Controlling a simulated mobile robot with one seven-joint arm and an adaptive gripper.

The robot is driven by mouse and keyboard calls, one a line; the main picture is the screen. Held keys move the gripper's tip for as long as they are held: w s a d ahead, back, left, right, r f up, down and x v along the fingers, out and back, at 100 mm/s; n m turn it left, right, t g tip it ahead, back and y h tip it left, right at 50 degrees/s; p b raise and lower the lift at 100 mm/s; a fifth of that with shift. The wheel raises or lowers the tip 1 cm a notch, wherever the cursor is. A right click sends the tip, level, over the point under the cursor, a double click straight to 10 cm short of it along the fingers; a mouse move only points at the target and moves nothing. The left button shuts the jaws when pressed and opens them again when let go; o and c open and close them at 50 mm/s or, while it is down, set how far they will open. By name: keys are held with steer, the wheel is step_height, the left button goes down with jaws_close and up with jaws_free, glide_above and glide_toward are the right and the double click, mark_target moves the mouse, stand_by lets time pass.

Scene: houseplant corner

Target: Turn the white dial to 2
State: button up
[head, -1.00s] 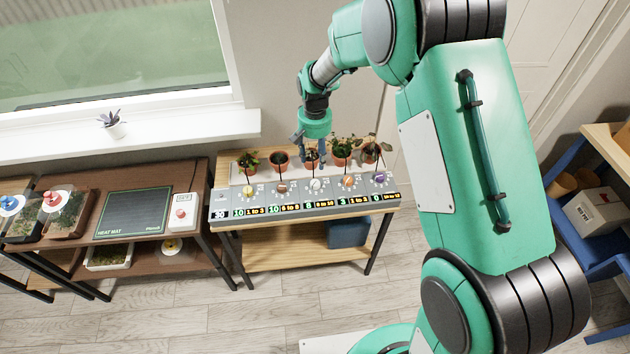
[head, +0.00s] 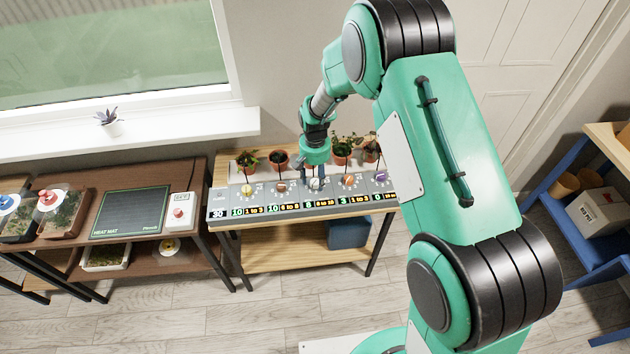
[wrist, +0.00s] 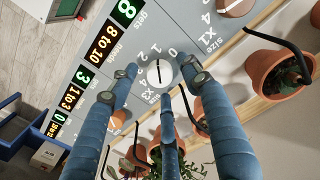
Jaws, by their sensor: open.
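The white dial (wrist: 160,72) is round with a dark line across its face, on the grey sloped panel (wrist: 200,22). In the wrist view the line runs nearly up and down, with its upper end near the printed 1; the 2 is just left of that. In the head view the dial (head: 315,184) is the middle one in the row. My three-fingered gripper (wrist: 160,84) is open, with its blue fingertips spread around the dial. Whether they touch it I cannot tell. In the head view my gripper (head: 315,174) is right over the dial and partly hides it.
Potted plants (head: 248,160) and thin dark tubes stand close behind. A heat mat (head: 131,212) lies left.

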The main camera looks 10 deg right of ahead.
steer(key=shift+f, duration=0.4)
steer(key=c, duration=1.2)
steer(key=shift+o, duration=0.2)
steer(key=shift+n, duration=0.4)
steer(key=n+p, duration=0.1)
steer(key=n, duration=0.2)
steer(key=shift+p, duration=0.4)
steer(key=shift+n+p, duration=0.55)
steer(key=shift+n, duration=1.45)
